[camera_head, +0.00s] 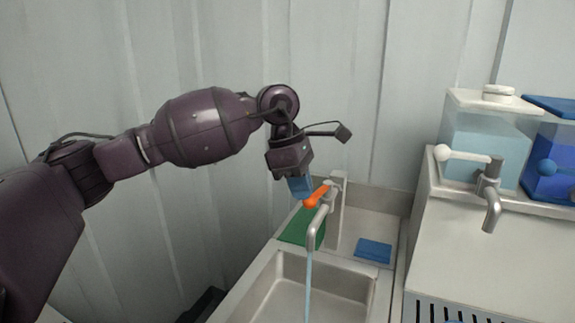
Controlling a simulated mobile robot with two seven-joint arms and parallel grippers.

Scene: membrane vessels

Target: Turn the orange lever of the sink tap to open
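The sink tap (336,205) is a metal tap with a curved spout at the back of the sink. Its orange lever (317,196) points toward the lower left. A thin stream of water (308,285) runs down from the spout. My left gripper (301,188) is just above and left of the orange lever, pointing down. Its fingertips are close to the lever; whether they touch it cannot be told. The finger gap is not clear at this angle. My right gripper does not show.
The steel sink basin (322,273) lies below the tap. A green cloth or sponge (299,229) and a blue sponge (373,250) lie on the ledge. At right, a raised counter holds a clear tank (484,137) with its own tap (489,190), and a blue tank (551,165).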

